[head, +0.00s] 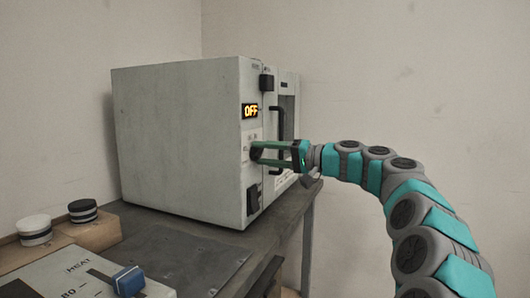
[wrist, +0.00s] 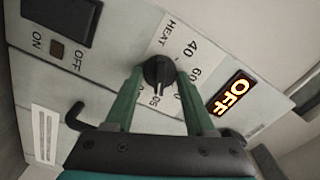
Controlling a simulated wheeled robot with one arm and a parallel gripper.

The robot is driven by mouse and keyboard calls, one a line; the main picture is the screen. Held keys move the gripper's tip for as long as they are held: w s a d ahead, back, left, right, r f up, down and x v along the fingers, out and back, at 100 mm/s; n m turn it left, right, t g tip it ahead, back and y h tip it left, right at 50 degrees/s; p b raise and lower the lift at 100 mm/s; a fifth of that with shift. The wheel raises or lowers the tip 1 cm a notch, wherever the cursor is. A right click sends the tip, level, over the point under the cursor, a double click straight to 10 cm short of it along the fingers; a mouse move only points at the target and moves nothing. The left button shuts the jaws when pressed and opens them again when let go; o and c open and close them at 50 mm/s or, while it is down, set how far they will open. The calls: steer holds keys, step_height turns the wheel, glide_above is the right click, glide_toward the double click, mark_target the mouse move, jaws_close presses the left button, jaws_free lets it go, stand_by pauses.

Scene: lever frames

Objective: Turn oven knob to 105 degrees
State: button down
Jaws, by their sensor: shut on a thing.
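The oven (head: 185,140) is a pale grey box on a dark table, its front facing right in the head view. Its black knob (wrist: 159,72) sits on a white dial label (wrist: 180,45) with the word HEAT and the numbers 40 and 60 readable. The display (wrist: 231,97) reads OFF in orange; it also shows in the head view (head: 250,111). My gripper (wrist: 158,78) is shut on the knob, with one green finger on each side. In the head view my gripper (head: 256,151) reaches the oven front from the right. The rest of the dial's numbers are partly hidden by the fingers.
A black door handle (head: 283,120) stands out from the oven front. A panel with a blue-capped lever (head: 128,280) and two round knobs, one white (head: 34,230) and one black (head: 83,211), are at lower left.

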steer(key=shift+m, duration=0.3)
steer(key=shift+c, duration=1.4)
jaws_free()
steer(key=b+v, duration=0.1)
steer(key=v, duration=0.6)
steer(key=shift+d, duration=0.35)
steer(key=shift+s, duration=0.1)
